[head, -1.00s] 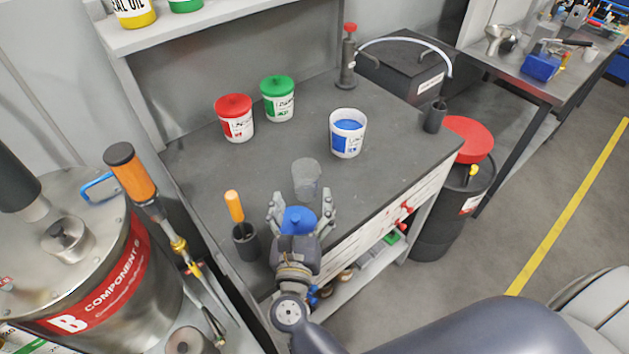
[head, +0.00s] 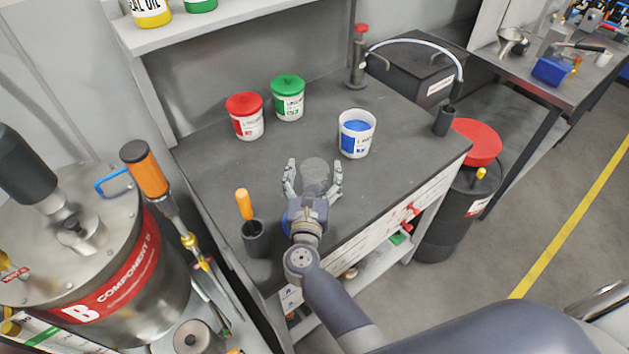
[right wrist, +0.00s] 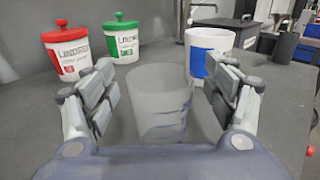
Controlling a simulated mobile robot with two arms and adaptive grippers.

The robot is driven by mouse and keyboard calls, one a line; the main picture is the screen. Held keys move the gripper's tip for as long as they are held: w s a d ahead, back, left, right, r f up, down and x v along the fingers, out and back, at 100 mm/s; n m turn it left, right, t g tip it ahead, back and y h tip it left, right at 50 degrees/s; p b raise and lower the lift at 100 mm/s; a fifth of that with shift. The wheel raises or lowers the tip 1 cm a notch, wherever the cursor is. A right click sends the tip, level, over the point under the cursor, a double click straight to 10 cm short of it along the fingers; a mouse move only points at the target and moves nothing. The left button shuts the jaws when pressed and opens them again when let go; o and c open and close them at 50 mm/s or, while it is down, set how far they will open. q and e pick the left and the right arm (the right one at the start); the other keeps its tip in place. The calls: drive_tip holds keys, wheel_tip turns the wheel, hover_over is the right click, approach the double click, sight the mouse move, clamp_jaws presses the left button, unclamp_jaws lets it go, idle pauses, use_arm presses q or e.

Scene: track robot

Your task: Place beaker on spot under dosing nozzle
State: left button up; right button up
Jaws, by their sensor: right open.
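A clear, empty-looking beaker (head: 316,174) stands upright on the dark workbench (head: 225,185). My right gripper (head: 314,166) is open, low over the bench, with one finger on each side of the beaker. In the right wrist view the beaker (right wrist: 161,102) stands between the open fingers (right wrist: 160,82), with a visible gap on the left; whether the right finger touches it I cannot tell. I cannot clearly make out a dosing nozzle or a marked spot. My left gripper is not in view.
A dark cup with an orange-handled tool (head: 245,204) is left of my gripper.

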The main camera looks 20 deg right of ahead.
drive_tip(key=shift+w+d, duration=0.3)
drive_tip(key=shift+w, duration=0.35)
drive_tip(key=shift+s, duration=0.1)
drive_tip(key=c, duration=1.2)
drive_tip(key=shift+c, duration=0.2)
drive_tip(key=shift+r+p, duration=0.65)
drive_tip(key=shift+r, duration=0.15)
drive_tip(key=s+a+r, duration=0.1)
drive_tip(key=s, duration=0.7)
drive_tip(key=s+a+r, duration=0.2)
drive_tip(key=s, duration=0.5)
drive_tip(key=shift+s+a+r+p, duration=0.15)
drive_tip(key=shift+s+r+p, duration=0.05)
drive_tip(key=shift+s+p, duration=0.15)
